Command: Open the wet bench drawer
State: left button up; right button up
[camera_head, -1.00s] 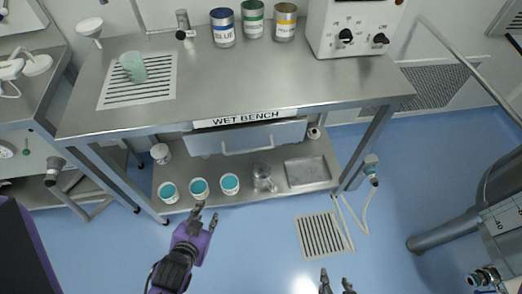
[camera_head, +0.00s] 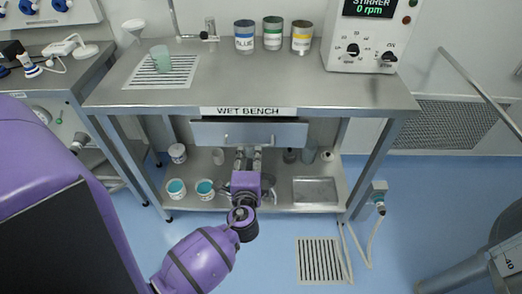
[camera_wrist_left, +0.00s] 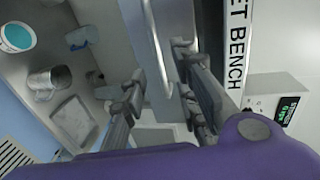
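The wet bench (camera_head: 300,97) stands ahead, with a label strip reading WET BENCH on its front edge. The drawer has a bar handle, which shows in the left wrist view (camera_wrist_left: 158,50). My left gripper (camera_head: 248,153) is at the drawer's middle, just in front of the handle. In the left wrist view my left gripper (camera_wrist_left: 160,90) has its fingers apart, with the handle bar between them; contact cannot be told. My right gripper is not in view.
The lower shelf holds white tubs with teal contents (camera_head: 176,188), a metal tray (camera_head: 315,190) and glassware. On top stand several labelled cans, a green beaker (camera_head: 160,58) and a stirrer unit (camera_head: 365,35). A floor grate (camera_head: 319,260) lies in front.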

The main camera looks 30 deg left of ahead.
aim_at(250, 145)
pick_arm(q)
jog(key=x, duration=0.7)
jog(key=shift+w+a+f, duration=0.2)
jog(key=shift+w+a, duration=0.05)
grip_shut()
